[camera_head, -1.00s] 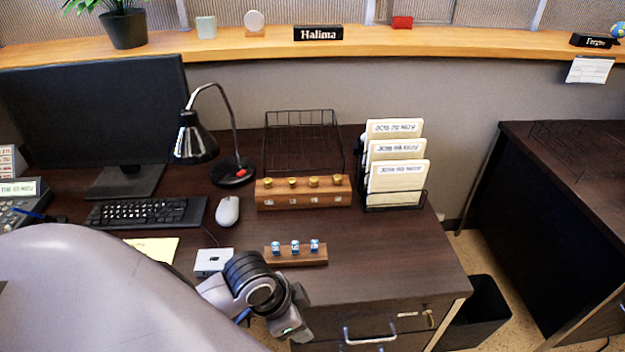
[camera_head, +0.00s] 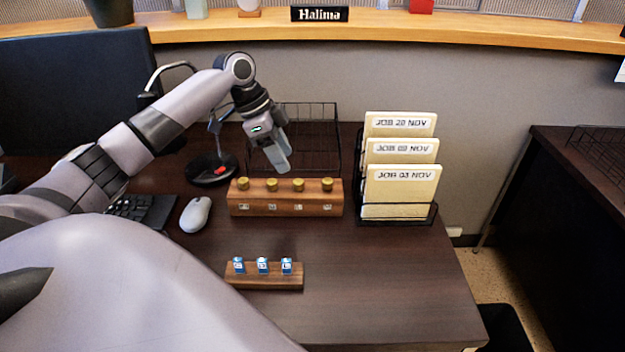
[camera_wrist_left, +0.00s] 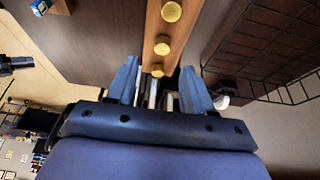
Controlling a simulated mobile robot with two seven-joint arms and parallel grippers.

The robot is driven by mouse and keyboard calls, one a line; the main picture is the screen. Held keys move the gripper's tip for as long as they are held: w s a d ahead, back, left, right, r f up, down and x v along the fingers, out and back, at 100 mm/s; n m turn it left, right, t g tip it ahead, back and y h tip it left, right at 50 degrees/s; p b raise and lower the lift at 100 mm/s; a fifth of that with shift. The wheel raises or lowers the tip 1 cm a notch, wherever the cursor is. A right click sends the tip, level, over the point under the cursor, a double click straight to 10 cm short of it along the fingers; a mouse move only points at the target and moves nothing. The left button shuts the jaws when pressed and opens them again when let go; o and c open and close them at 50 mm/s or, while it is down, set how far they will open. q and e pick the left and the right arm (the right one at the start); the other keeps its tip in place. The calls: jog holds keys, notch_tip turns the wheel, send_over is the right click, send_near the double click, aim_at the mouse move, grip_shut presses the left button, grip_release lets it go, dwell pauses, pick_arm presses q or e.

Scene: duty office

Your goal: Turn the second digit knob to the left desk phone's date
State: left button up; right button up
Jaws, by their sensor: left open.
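A wooden box (camera_head: 285,208) on the desk has a row of brass knobs along its top, with small digit windows on its front too small to read. The second knob from the left (camera_head: 271,185) is just below my left gripper (camera_head: 279,166). In the left wrist view my left gripper (camera_wrist_left: 162,84) is open and empty, its fingers spread to either side of the box's line. The nearest visible knob (camera_wrist_left: 157,70) lies between the fingertips in that picture; contact cannot be told. The left desk phone's display is not visible now. My right gripper is not in view.
A card rack (camera_head: 398,212) stands right of the box, a wire tray (camera_head: 318,135) behind it. A lamp base (camera_head: 210,170) and a mouse (camera_head: 195,214) are to the left. A small block with blue cubes (camera_head: 263,282) lies in front. The desk's front right is clear.

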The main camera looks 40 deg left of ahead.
aim_at(298, 181)
pick_arm(q)
jog(key=shift+w+a+f, duration=0.1)
jog(key=shift+w+f, duration=0.3)
jog(key=shift+f, duration=0.1)
jog(key=shift+x, duration=3.15)
grip_shut()
